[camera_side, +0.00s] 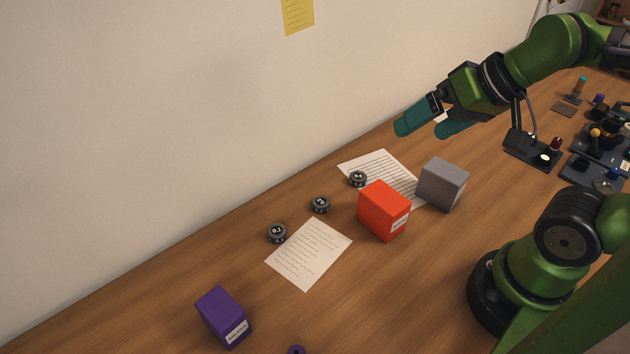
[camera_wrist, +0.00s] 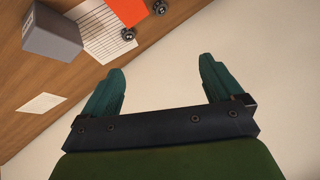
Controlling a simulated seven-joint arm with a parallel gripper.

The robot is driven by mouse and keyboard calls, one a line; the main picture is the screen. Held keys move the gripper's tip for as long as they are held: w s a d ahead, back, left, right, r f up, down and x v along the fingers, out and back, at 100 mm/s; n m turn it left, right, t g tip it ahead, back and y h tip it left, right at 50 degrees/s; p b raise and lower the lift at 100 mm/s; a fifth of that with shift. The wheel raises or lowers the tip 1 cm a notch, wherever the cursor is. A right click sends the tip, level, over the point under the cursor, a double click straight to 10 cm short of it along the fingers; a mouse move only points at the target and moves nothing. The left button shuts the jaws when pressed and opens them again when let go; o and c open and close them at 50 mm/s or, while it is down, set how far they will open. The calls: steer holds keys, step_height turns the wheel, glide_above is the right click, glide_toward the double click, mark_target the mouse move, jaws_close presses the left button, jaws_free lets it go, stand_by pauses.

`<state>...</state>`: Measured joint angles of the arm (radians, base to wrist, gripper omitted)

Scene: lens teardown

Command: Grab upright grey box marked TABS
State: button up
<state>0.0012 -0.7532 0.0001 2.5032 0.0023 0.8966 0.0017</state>
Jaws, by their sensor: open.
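The grey box (camera_side: 443,184) stands on the wooden table, to the right of the red box and at the edge of a printed sheet. No label reading TABS shows on its visible faces. In the wrist view the grey box (camera_wrist: 52,35) is at the upper left, outside the span of the fingers. My gripper (camera_side: 428,124) is in the air, above and behind the grey box, near the wall. Its two teal fingers (camera_wrist: 160,82) are apart with nothing between them.
The red box (camera_side: 383,211) stands close beside the grey box. Several dark round discs (camera_side: 320,204) and paper sheets (camera_side: 309,254) lie to the left. A purple box (camera_side: 223,317) is at the front left. Dark trays with small parts (camera_side: 603,140) are at the right. The wall (camera_side: 150,120) runs along the table's back.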

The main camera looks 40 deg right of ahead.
stand_by(0.5)
steer(key=n+g+h, duration=0.2)
steer(key=n+g, duration=0.3)
steer(key=g, duration=0.2)
glide_above(446, 170)
step_height(446, 170, down, 5)
steer(key=f, duration=1)
steer(key=shift+s+d+f, duration=0.2)
steer(key=shift+s+f, duration=0.05)
steer(key=shift+f, duration=0.1)
steer(key=shift+w+a+f, duration=0.1)
steer(key=shift+w+f, duration=0.05)
steer(key=shift+f, duration=1.3)
steer(key=shift+w+a+f, duration=0.1)
steer(key=shift+f, duration=1.3)
steer(key=c, duration=1.2)
steer(key=shift+r, duration=0.1)
